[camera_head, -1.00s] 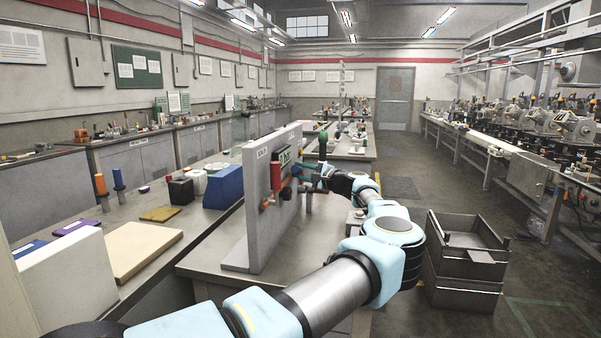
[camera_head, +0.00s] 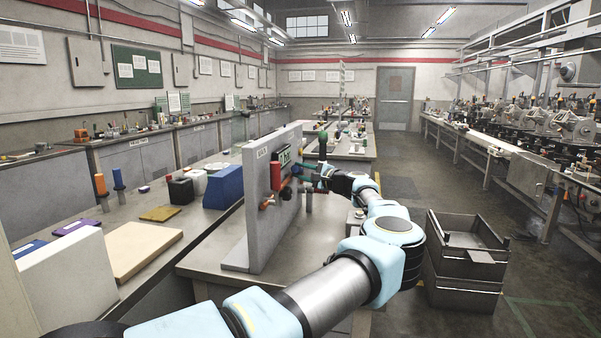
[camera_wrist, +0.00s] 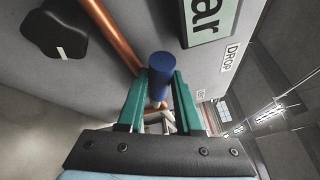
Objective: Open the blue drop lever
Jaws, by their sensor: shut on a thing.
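The blue drop lever (camera_wrist: 161,66) shows in the wrist view as a rounded blue handle by a copper-coloured pipe, close to a DROP label (camera_wrist: 231,56). My gripper (camera_wrist: 166,84) has its green fingers on either side of the blue handle and is shut on it. The handle's tip stands out beyond the fingers. In the head view my gripper (camera_head: 303,172) is at the right face of the upright grey panel (camera_head: 254,238). The lever is too small and covered there to make out.
A red part (camera_head: 275,176) sits high on the panel. Stacked grey crates (camera_head: 465,258) stand on the floor at right. The bench right of the panel is mostly clear.

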